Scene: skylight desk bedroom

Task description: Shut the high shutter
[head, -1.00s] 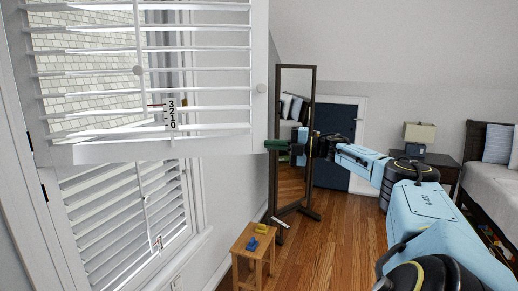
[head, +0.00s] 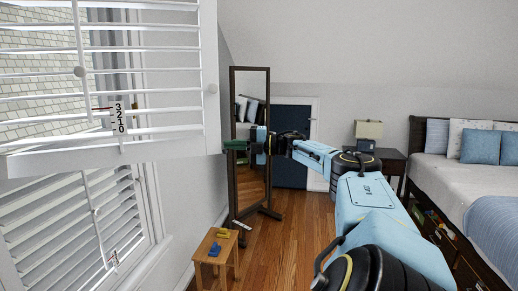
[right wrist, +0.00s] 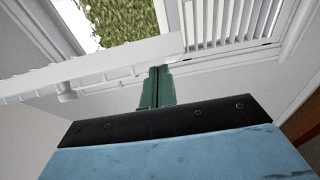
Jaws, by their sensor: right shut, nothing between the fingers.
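The high shutter (head: 212,55) is a white slatted panel at the upper left of the head view. It stands swung out from the window, with a round knob near its free edge and a tilt rod carrying a numbered scale. My right gripper (head: 228,145) has green fingers and is at the shutter's lower free corner. In the right wrist view the fingers (right wrist: 157,88) are shut and empty, close to the white shutter's edge (right wrist: 95,60). I cannot tell whether they touch it. My left gripper is not in view.
A lower shutter (head: 75,225) covers the window below. A small wooden stool (head: 216,245) with blue and yellow items stands near the wall. A standing mirror (head: 233,150) is behind my gripper. A bed (head: 450,185) is at the right, with wooden floor (head: 300,230) between.

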